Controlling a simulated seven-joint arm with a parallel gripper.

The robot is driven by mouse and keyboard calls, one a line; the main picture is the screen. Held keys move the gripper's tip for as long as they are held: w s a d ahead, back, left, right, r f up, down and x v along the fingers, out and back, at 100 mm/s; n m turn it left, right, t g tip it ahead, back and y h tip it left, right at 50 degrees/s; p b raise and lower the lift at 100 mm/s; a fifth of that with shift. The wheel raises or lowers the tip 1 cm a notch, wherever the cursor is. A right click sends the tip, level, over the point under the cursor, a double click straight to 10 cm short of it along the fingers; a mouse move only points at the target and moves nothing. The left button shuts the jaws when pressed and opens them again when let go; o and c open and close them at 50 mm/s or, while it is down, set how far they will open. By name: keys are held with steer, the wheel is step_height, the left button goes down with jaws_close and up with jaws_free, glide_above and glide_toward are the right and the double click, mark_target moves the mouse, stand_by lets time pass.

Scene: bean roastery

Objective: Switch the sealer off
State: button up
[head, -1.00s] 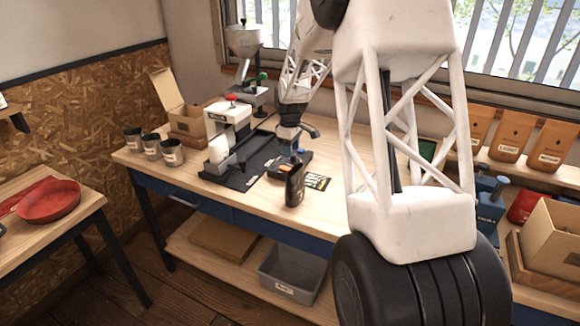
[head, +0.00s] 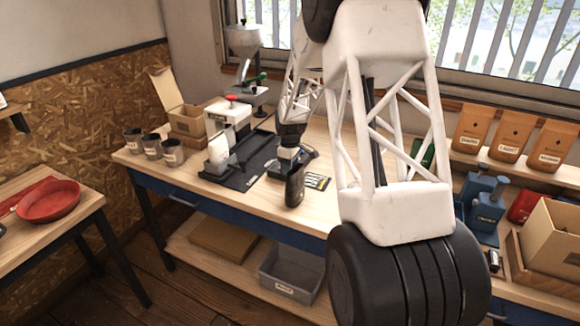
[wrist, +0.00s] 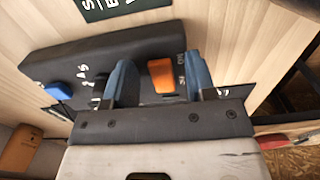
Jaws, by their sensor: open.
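In the wrist view, a black box with an orange switch (wrist: 162,76), which I take to be the sealer (wrist: 95,58), lies across the wooden bench. White marks are beside the switch, and a blue knob (wrist: 58,91) is at the box's left end. My gripper (wrist: 160,74) is open, its two blue fingers at either side of the orange switch. I cannot tell whether they touch it or how the switch is set. In the head view, my arm reaches down to the bench and mostly hides the box.
A white machine with a red knob (head: 231,98) stands left of my gripper. Blue equipment (head: 484,205) stands at the right.

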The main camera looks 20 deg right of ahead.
steer(key=c, duration=0.9)
steer(key=shift+a, duration=0.1)
steer(key=shift+w+r+g+h, duration=0.1)
steer(key=shift+w+g+h, duration=0.05)
steer(key=shift+g+h, duration=0.45)
steer(key=o, duration=0.9)
